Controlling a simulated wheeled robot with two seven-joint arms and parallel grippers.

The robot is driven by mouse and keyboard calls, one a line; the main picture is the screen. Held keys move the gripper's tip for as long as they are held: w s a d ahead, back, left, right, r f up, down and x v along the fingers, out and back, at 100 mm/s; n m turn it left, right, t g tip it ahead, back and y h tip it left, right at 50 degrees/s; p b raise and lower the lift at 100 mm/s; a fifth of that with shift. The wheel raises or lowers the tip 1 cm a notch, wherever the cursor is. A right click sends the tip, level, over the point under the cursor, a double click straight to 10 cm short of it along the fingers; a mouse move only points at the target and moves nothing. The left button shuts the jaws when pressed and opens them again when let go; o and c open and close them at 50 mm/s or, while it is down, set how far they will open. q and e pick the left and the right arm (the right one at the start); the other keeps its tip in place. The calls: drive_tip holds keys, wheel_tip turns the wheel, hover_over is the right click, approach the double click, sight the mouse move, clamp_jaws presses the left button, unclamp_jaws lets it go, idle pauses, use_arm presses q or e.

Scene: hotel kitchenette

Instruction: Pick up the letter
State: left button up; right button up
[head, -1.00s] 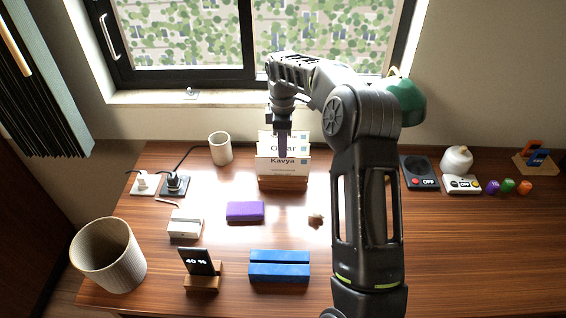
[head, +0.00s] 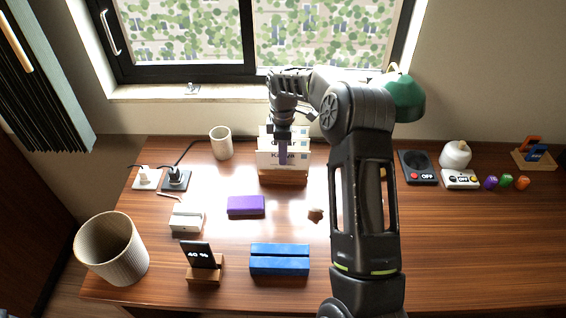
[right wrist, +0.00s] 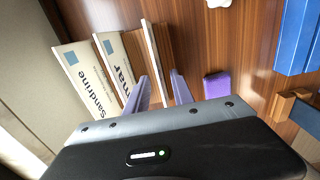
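Several white letters stand upright in a wooden holder (head: 283,178) at the back of the desk. The front letter (head: 270,161), marked Kavya, is partly covered by my right gripper (head: 283,152). In the right wrist view, the letters marked Sandrine (right wrist: 88,84) and Omar (right wrist: 121,62) stand behind it. There, the purple fingers of my right gripper (right wrist: 161,92) are apart, pointing down at the front letter, seen edge-on (right wrist: 153,52). It appears to lie between the fingers; contact is hard to tell. My left gripper is out of view.
A white cup (head: 221,143) stands left of the holder. A purple block (head: 246,205), a blue block (head: 279,260) and a phone on a stand (head: 199,255) lie nearer. A wastebasket (head: 112,250) is front left. Switch devices (head: 419,168) sit at right; the front right desk is clear.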

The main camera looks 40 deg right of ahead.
drive_tip(key=shift+f, duration=1.45)
clamp_jaws()
